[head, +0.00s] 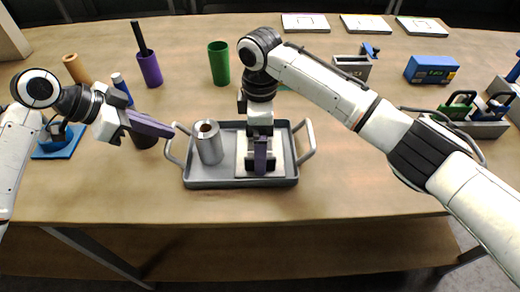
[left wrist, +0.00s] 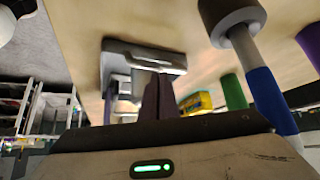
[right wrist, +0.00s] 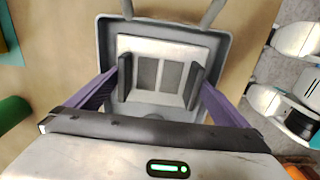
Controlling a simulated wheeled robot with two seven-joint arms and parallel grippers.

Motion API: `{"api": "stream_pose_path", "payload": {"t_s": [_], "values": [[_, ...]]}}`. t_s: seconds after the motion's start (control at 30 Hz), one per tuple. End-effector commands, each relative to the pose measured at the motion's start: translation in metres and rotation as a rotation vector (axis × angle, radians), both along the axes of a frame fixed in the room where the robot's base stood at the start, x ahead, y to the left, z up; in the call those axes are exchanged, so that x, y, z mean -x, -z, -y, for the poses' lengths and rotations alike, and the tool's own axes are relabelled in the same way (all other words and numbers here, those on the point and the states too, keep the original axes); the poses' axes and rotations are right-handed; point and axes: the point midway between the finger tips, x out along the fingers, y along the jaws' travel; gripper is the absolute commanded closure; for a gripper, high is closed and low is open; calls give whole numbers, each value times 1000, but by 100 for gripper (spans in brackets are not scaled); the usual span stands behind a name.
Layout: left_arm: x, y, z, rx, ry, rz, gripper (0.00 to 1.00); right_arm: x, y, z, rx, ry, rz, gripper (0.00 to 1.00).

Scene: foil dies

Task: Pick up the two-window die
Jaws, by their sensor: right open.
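The two-window die (right wrist: 150,46), a pale plate with two grey rectangular windows side by side, lies in the grey tray (right wrist: 226,50). My right gripper (right wrist: 160,82) is open above it, one finger toward each side of the windows. I cannot tell whether the fingers touch the die. In the head view, my right gripper (head: 261,158) points down into the tray (head: 215,182) and hides much of the die (head: 241,160).
A silver roll (head: 210,150) stands in the tray's left part. Green (head: 219,63) and purple (head: 150,69) cylinders stand behind. Three white cards (head: 366,25) lie at the back. Holders with coloured handles (head: 460,108) stand at right. The table front is clear.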

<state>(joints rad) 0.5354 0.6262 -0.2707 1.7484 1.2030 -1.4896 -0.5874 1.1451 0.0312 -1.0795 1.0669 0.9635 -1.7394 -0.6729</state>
Motion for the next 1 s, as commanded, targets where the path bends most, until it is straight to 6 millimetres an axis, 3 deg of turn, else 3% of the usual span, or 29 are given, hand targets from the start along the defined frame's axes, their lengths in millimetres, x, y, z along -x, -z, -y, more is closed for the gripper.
{"api": "stream_pose_path", "payload": {"t_s": [0.03, 0.27, 0.5, 0.77, 1.0], "values": [[3, 8, -1, -9, 2, -20, 100, 0, 3, 0, 1, 0, 0, 0], [3, 9, -1, -9, 2, -20, 100, 0, 4, 0, 0, 0, 1, 2], [3, 9, -1, -9, 2, -20, 100, 0, 3, 0, 0, 0, 1, 42], [3, 8, -1, -10, 2, -19, 100, -1, 0, -1, -2, 0, 4, 43], [3, 8, -1, -10, 2, -19, 100, -2, -37, -1, -4, -1, 7, 43]]}}
